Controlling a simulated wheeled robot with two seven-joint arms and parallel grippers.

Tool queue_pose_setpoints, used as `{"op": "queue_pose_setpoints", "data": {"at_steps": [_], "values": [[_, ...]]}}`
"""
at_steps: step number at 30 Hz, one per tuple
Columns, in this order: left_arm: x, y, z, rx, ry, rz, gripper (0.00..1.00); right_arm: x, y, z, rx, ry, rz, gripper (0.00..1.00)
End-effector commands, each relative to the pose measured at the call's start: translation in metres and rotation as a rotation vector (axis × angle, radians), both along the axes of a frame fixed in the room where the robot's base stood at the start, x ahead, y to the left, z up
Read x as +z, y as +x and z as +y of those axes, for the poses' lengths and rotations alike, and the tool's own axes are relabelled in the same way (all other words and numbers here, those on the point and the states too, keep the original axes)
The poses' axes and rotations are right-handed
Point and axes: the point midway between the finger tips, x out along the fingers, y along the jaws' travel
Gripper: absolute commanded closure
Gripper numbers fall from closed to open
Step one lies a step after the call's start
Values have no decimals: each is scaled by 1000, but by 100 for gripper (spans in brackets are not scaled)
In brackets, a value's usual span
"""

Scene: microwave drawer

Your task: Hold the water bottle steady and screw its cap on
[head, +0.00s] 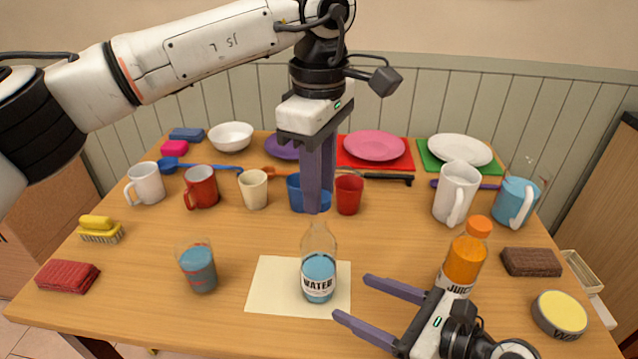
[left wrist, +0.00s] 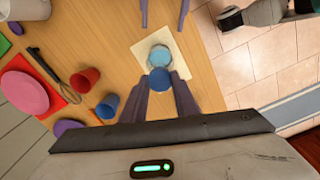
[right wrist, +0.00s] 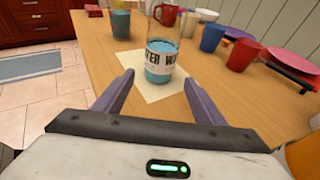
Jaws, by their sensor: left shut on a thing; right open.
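The water bottle (head: 319,277) stands upright on a cream mat (head: 268,292), with blue water inside and a white WATER label. My left gripper (head: 317,210) points straight down just above the bottle's neck. It is shut on a round blue cap (left wrist: 159,81), seen between its fingertips in the left wrist view; the fingers hide the cap in the head view. There the cap partly overlaps the bottle (left wrist: 160,54) below. My right gripper (head: 352,298) is open, low and right of the bottle. In the right wrist view the bottle (right wrist: 161,60) stands just beyond and between its fingertips, apparently untouched.
A juice bottle (head: 464,262) stands close to my right gripper. A glass of blue liquid (head: 198,270) is left of the mat. Several mugs and cups, including a red cup (head: 349,194), line the middle, with plates behind. The table between glass and mat is clear.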

Motion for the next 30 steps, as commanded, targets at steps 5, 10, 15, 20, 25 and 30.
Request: {"op": "queue_pose_setpoints", "data": {"at_steps": [5, 10, 15, 20, 25, 30], "values": [[0, 0, 0, 0, 0, 0, 93, -5, 11, 16, -1, 4, 0, 36], [0, 0, 0, 0, 0, 0, 93, -13, 25, 37, 1, 3, -1, 36], [0, 0, 0, 0, 0, 0, 93, -20, 38, 56, 0, 4, 0, 36], [0, 0, 0, 0, 0, 0, 93, -24, 46, 68, 1, 2, -1, 36], [0, 0, 0, 0, 0, 0, 93, -27, 50, 75, 1, 0, -1, 36], [0, 0, 0, 0, 0, 0, 93, -28, 51, 76, 1, 0, -1, 36]]}}
